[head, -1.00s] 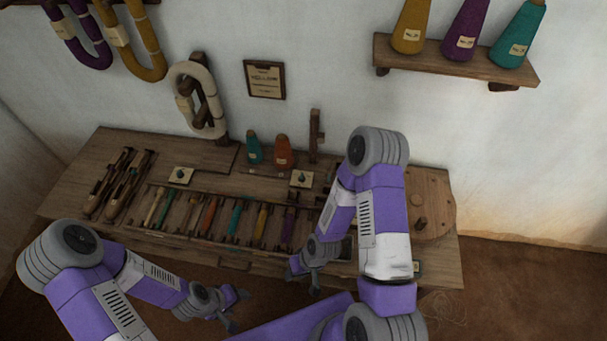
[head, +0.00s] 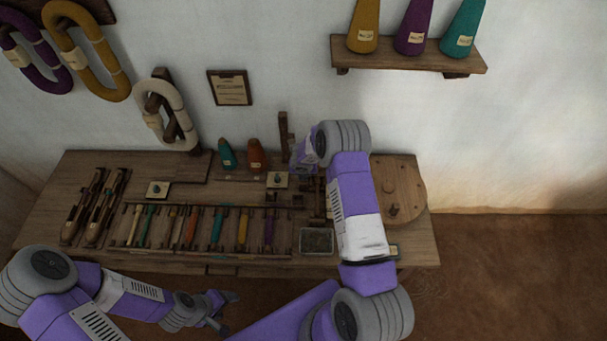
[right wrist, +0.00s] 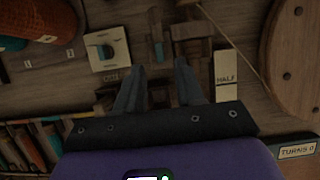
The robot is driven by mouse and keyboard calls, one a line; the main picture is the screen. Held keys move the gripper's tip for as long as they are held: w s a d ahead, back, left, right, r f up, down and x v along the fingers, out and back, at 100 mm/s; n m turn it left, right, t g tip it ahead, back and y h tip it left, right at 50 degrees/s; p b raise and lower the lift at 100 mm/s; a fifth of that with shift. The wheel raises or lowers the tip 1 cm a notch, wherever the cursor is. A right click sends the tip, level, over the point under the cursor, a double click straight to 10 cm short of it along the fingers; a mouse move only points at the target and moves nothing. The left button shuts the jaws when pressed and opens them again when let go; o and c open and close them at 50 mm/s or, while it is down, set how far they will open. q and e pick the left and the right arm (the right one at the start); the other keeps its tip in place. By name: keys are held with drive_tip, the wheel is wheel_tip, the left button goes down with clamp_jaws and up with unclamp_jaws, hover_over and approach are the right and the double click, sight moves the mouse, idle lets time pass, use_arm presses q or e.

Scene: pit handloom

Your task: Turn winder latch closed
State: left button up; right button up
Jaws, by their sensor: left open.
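The winder's round wooden disc (head: 402,185) stands at the right end of the bench; its edge also shows in the right wrist view (right wrist: 298,60). Left of it, in the right wrist view, are small wooden blocks (right wrist: 192,32) and an upright wooden strip (right wrist: 155,32). I cannot tell for sure which piece is the latch. My right gripper (right wrist: 160,68) is open, its two dark fingers apart below these pieces, with nothing seen gripped. My left gripper (head: 226,312) is open and empty in front of the bench.
A pale plate marked HALF (right wrist: 226,75) lies right of my right fingers. A plate with a dark knob (right wrist: 107,48) lies left. A counter label (right wrist: 297,150) reads TURNS 0. Coloured bobbins (head: 191,227) fill a rack, and a grey tray (head: 317,241) stands beside it.

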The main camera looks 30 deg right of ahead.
drive_tip(key=shift+x, duration=2.8)
drive_tip(key=shift+c, duration=0.4)
clamp_jaws()
